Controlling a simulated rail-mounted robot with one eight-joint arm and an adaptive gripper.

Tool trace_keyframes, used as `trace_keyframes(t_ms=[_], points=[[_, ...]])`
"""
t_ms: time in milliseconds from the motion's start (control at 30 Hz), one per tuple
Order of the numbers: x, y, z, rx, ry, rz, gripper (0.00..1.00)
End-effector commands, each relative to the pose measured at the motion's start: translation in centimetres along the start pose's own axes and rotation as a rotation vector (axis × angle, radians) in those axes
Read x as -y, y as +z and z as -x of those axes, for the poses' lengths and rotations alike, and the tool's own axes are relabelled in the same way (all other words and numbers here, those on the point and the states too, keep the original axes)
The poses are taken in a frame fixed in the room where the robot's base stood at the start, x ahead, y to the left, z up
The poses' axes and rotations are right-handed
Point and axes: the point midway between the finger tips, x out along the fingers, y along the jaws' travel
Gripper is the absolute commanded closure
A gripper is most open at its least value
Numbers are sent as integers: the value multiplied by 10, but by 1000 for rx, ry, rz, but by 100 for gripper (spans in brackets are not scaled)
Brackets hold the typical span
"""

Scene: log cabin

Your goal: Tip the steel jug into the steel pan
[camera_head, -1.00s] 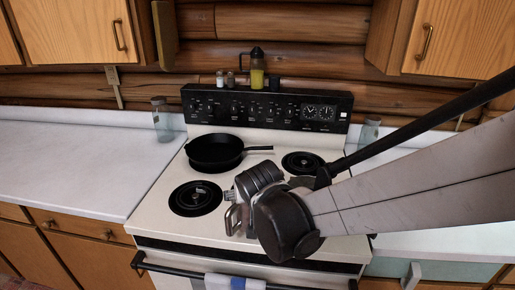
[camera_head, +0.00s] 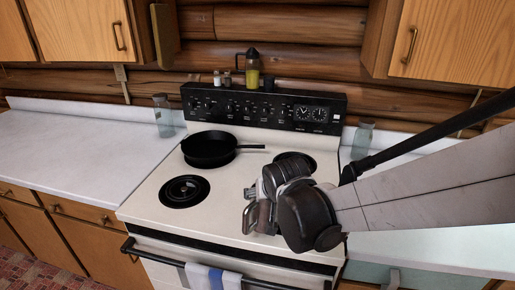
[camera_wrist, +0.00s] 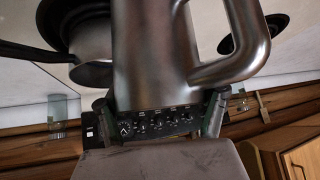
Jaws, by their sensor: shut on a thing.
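The steel jug (camera_wrist: 150,50) is shiny and cylindrical, with a looped handle on the right in the wrist view. My gripper (camera_wrist: 158,112) is shut on the jug, a finger on either side. In the head view, the jug (camera_head: 264,214) is partly hidden by my wrist, over the front right of the stove, its handle to the left. Its tilt and contents cannot be made out. The steel pan (camera_head: 208,150) looks dark and sits on the back left burner, its handle pointing right. The jug is apart from the pan, in front and to its right.
The front left burner (camera_head: 184,191) is bare. A yellow-filled bottle (camera_head: 253,76) and small shakers stand on the stove's back panel. Glass jars (camera_head: 162,115) stand on the counters at both sides. A towel (camera_head: 212,277) hangs on the oven rail. The left counter (camera_head: 75,150) is mostly clear.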

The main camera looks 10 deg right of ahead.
Motion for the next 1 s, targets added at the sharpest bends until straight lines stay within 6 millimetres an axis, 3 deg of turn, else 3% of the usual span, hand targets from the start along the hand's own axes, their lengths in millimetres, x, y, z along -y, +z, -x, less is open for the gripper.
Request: trace_keyframes(t_ms=[533,767,1000], points=[[-18,-40,15,217,-153,-157,81],[-29,-54,13,333,-236,-242,81],[-40,-55,-2,484,-343,-347,81]])
